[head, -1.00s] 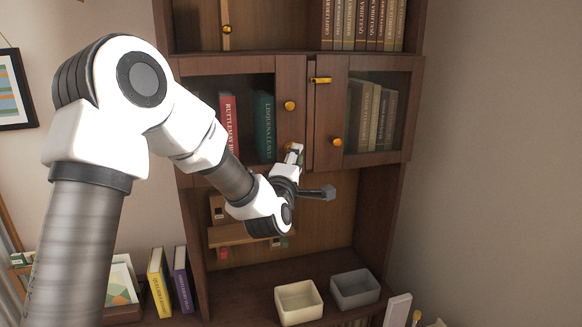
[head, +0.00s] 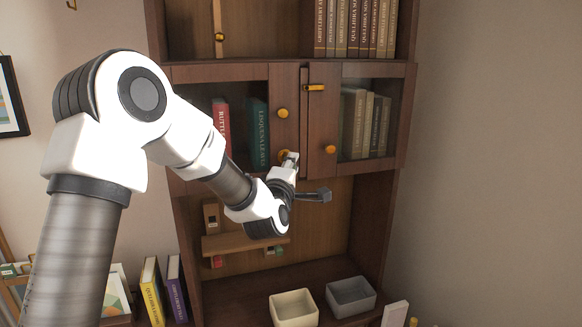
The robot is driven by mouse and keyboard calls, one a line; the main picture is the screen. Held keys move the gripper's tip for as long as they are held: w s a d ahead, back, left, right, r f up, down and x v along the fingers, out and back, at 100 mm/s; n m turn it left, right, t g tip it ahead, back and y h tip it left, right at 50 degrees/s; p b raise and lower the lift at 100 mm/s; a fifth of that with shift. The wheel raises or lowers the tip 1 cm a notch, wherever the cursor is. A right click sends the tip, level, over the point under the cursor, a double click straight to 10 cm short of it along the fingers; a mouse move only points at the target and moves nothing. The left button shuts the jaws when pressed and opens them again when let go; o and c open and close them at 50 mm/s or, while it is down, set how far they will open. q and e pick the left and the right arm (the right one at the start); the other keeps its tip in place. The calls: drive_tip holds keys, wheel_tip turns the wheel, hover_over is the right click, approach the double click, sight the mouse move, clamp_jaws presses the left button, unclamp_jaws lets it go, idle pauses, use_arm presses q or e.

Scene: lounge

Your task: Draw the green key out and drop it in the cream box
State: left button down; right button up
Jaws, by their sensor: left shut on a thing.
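My left gripper (head: 290,160) is at the lower edge of the left cabinet door (head: 286,130), beside a round brass lock plate (head: 283,155). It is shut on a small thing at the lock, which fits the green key. The fingers hide the key, so I cannot tell how far it sits in the lock. The open, cream box (head: 276,311) stands on the lower shelf, below the gripper, and its visible inside looks empty. My right gripper is not in view.
A grey box (head: 350,311) stands right of the cream box. A small wooden rack (head: 225,244) with a red and a green tag hangs at the back of the niche. A brass knob (head: 282,113) sticks out above the gripper. Books stand at lower left.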

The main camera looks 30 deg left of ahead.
use_arm(q)
drive_tip(key=shift+s+d, duration=0.15)
drive_tip(key=shift+s+d+b, duration=0.85)
drive_tip(key=shift+d+b, duration=0.05)
drive_tip(key=shift+d, duration=0.2)
drive_tip(key=s+d+b, duration=0.2)
drive_tip(key=d, duration=0.1)
drive_tip(key=shift+s, duration=0.3)
idle(0.3)
idle(0.4)
